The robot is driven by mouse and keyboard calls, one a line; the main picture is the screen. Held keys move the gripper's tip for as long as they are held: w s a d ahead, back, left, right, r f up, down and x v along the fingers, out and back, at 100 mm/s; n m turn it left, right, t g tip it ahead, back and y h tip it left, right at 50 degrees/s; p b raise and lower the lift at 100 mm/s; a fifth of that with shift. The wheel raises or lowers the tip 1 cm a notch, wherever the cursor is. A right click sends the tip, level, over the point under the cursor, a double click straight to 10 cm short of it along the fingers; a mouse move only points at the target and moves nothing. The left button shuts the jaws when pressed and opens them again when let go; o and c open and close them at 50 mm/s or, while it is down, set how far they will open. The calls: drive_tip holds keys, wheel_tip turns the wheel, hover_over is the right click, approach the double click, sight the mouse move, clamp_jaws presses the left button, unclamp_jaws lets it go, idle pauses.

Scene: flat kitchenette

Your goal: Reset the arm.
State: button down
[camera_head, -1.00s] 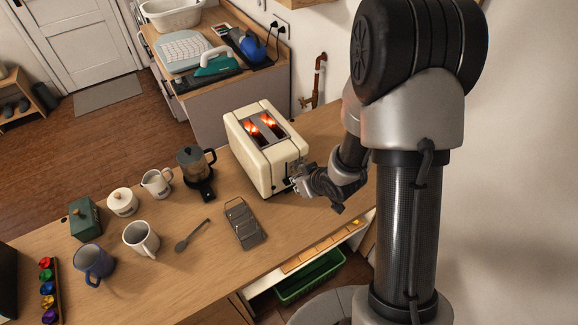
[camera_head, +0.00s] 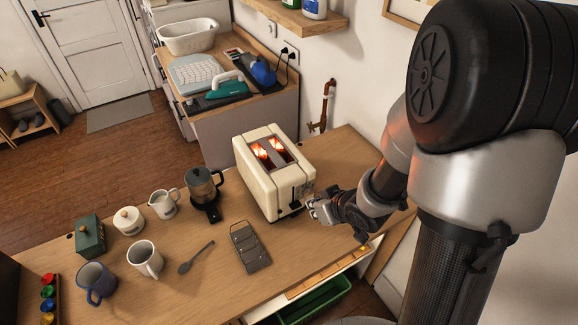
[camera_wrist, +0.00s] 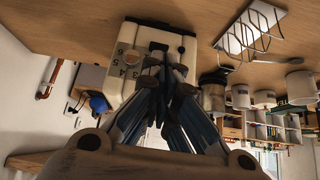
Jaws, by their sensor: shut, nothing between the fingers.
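My arm stands at the right in the head view. My gripper (camera_head: 316,208) is at the toaster's lever end, just off its lower right corner, shut and empty. In the wrist view my gripper's fingers (camera_wrist: 167,88) point at the toaster's control face and cover part of it. The cream toaster (camera_head: 258,178) stands upright on the wooden counter, and both slots glow orange. In the wrist view the toaster (camera_wrist: 120,62) appears upside down, with a numbered dial and a dark lever knob. I cannot tell whether the fingers touch it.
A metal rack (camera_head: 249,246) lies left of my gripper. A wall pipe (camera_head: 326,105) is behind. The counter (camera_head: 340,160) behind the toaster is bare.

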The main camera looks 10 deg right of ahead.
drive_tip(key=s+d+r+m+h+b, duration=0.35)
drive_tip(key=s+r+b, duration=0.2)
drive_tip(key=r, duration=0.45)
drive_tip(key=s+a+r+g+b, duration=0.1)
drive_tip(key=s+a, duration=0.2)
drive_tip(key=s, duration=0.4)
drive_tip(key=s+a+r+g+y+b, duration=0.1)
drive_tip(key=s+a, duration=0.2)
drive_tip(key=s, duration=0.4)
drive_tip(key=shift+s+r, duration=0.15)
drive_tip(key=shift+r, duration=0.25)
